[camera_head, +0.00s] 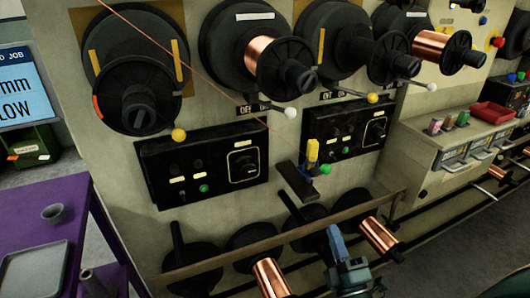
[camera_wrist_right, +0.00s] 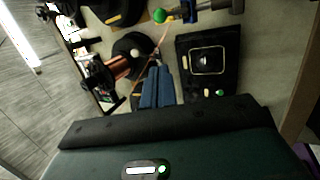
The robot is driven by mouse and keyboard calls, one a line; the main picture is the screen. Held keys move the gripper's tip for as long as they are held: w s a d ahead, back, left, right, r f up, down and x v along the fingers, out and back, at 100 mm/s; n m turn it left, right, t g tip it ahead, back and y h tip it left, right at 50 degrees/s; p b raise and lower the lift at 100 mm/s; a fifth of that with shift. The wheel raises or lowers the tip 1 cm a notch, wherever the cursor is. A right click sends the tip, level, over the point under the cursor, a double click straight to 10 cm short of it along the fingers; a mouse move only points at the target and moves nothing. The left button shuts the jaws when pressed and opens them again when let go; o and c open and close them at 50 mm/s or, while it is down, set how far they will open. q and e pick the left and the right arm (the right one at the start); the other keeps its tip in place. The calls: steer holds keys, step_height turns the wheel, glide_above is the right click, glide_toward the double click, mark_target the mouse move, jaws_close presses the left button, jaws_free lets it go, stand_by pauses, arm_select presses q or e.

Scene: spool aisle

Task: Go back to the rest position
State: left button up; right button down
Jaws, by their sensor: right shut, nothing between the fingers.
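My right gripper (camera_head: 334,232) is at the lower middle of the head view, its blue fingers pointing up. In the right wrist view the two blue fingers (camera_wrist_right: 157,72) lie side by side, shut with nothing between them. In the head view the gripper is in front of the lower row of spools, between two copper spools, one to its left (camera_head: 271,278) and one to its right (camera_head: 378,235). It appears apart from both, though depth is hard to judge. My left gripper is not in view.
A machine panel carries large black reels (camera_head: 137,107), copper spools (camera_head: 279,62), levers with coloured knobs and control boxes (camera_head: 243,163). A wooden rail (camera_head: 230,252) crosses above the lower spools. A purple table (camera_head: 30,212) with a grey cup (camera_head: 53,213) stands left. A red tray (camera_head: 492,113) is right.

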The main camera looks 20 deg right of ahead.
arm_select(q)
steer(key=p, duration=0.2)
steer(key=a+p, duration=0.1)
steer(key=p, duration=0.1)
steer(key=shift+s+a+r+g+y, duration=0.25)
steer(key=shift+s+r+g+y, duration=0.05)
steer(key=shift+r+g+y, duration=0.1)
arm_select(e)
steer(key=s+a+f+m+g+y, duration=0.3)
steer(key=s+a+f+m+g, duration=0.1)
steer(key=s+a+m+g, duration=0.1)
steer(key=s+a+f+m+g+y, duration=0.2)
steer(key=s+a+f+m+g, duration=0.3)
steer(key=a+m, duration=0.3)
steer(key=shift+s+a+f+g+y, duration=0.3)
steer(key=shift+a+g+y, duration=0.1)
steer(key=shift+a+g, duration=0.5)
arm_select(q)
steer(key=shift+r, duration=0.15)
